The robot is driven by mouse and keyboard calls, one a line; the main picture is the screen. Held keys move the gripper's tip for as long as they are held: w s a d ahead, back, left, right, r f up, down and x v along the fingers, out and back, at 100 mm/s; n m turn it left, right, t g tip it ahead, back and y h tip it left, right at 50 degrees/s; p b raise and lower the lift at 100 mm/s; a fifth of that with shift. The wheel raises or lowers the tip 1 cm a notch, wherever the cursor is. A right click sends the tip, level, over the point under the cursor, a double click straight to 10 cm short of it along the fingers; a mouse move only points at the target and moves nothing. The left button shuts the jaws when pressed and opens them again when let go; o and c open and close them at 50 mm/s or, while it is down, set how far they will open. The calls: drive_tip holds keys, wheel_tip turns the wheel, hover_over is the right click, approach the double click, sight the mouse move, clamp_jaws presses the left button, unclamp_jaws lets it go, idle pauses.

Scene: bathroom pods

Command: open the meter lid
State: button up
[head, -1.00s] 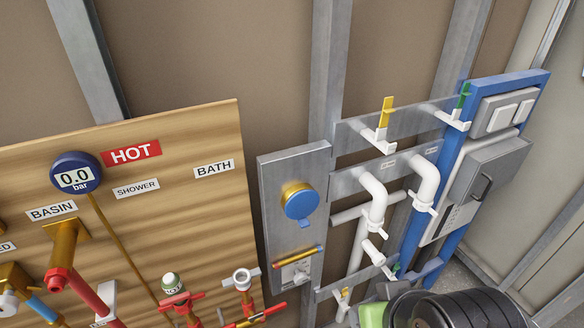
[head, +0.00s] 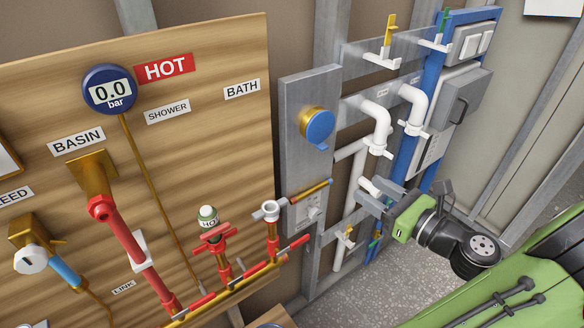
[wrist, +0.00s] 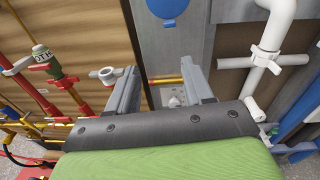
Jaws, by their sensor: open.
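The water meter is a brass body with a round blue lid (head: 320,126), mounted on a grey metal panel (head: 293,180). The lid lies shut over the meter face, with a small blue tab at its lower edge. Only the lower part of the lid (wrist: 168,8) shows at the top of the wrist view. My gripper (head: 373,192) is below and to the right of the meter in the head view, apart from it. In the wrist view my gripper's (wrist: 161,68) two fingers are spread with nothing between them.
White pipes (head: 380,130) and a blue frame stand right of the meter. A brass-and-red rod (head: 310,191) and a small valve sit below it. The wooden board (head: 200,65) at left carries a gauge (head: 109,90), red valves and pipes. Floor shows at lower right.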

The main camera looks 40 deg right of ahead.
drive_tip(key=s+m+h, duration=0.1)
drive_tip(key=b, duration=0.2)
approach(323, 132)
drive_tip(key=w+f, duration=0.4)
drive_tip(key=w, duration=0.2)
drive_tip(key=shift+w+a+f+t, duration=0.15)
drive_tip(key=shift+a+t, duration=0.15)
clamp_jaws()
